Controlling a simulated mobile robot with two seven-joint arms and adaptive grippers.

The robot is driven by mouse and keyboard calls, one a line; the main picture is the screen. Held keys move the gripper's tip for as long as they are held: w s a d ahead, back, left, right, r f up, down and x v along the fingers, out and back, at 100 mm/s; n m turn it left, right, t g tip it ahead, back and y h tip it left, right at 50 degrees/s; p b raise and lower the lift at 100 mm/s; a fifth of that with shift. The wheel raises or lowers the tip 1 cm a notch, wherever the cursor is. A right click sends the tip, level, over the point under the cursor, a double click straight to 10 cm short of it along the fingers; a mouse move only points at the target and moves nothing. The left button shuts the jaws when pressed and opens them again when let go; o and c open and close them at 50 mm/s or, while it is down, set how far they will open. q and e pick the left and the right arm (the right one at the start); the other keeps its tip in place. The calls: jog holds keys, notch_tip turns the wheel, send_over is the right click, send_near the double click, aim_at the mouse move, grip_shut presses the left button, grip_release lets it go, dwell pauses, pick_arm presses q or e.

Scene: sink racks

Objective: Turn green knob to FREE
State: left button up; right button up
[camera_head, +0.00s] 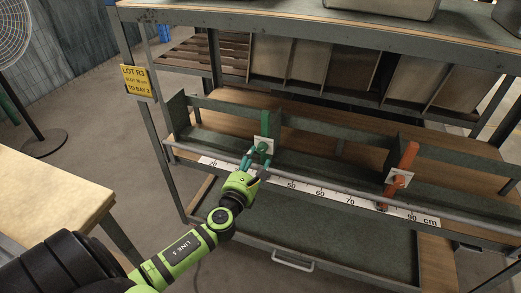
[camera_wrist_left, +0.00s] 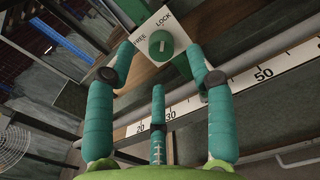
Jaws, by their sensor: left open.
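The green knob (camera_head: 262,147) sits on a small white plate on the rack's front, below a green upright block (camera_head: 271,124). In the left wrist view the knob (camera_wrist_left: 161,46) is round with a short, nearly upright white mark. Its plate (camera_wrist_left: 146,31) reads FREE on the left and LOCK above. My left gripper (camera_head: 252,163) is open just in front of the knob. In the wrist view its teal fingers (camera_wrist_left: 159,62) spread left, right and below the knob. The side fingertips stand beside it; whether any touches is unclear. My right gripper is out of view.
A long white ruler (camera_head: 320,192) and a grey rail run along the rack below the knob. An orange handle (camera_head: 409,156) with its own white plate (camera_head: 398,178) is to the right. A wooden table (camera_head: 50,195) stands at left, with a yellow sign (camera_head: 136,80) on the rack post.

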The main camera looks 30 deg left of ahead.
aim_at(261, 151)
pick_arm(q)
jog(key=x, duration=0.4)
jog(key=shift+f, duration=0.1)
jog(key=shift+w+a, duration=0.15)
jog(key=shift+w, duration=0.15)
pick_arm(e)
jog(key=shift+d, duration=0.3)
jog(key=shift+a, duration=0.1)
pick_arm(q)
jog(key=shift+c, duration=0.8)
grip_shut()
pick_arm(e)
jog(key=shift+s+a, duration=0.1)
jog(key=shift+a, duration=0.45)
